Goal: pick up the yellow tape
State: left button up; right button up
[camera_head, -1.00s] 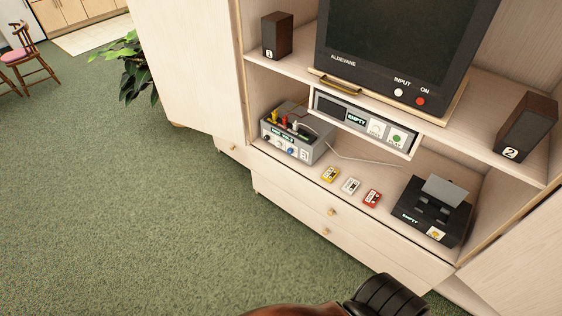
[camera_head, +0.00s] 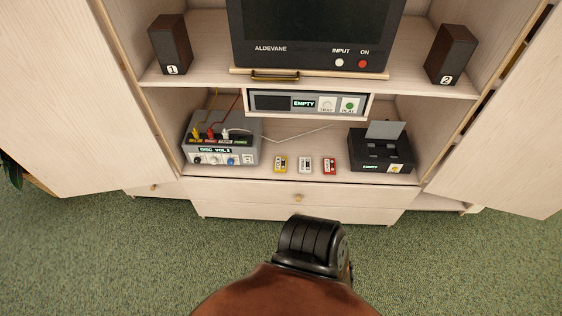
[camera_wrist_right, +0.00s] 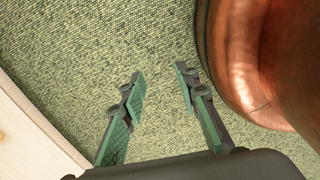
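The yellow tape (camera_head: 280,164) lies on the lower cabinet shelf, leftmost in a row with a white tape (camera_head: 305,165) and a red tape (camera_head: 329,166). In the right wrist view my right gripper (camera_wrist_right: 162,78) is open and empty, its two green-padded fingers apart above the green carpet. No tape shows in that view. My left gripper does not show in either current view.
A grey device (camera_head: 222,150) with cables stands left of the tapes. A black machine (camera_head: 381,160) marked EMPTY stands right. A player (camera_head: 308,103) marked EMPTY hangs above under the television (camera_head: 315,35). Cabinet doors stand open on both sides.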

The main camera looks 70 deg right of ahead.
aim_at(280, 166)
jog(key=z, duration=0.7)
jog(key=i, duration=0.8)
jog(key=z, duration=0.9)
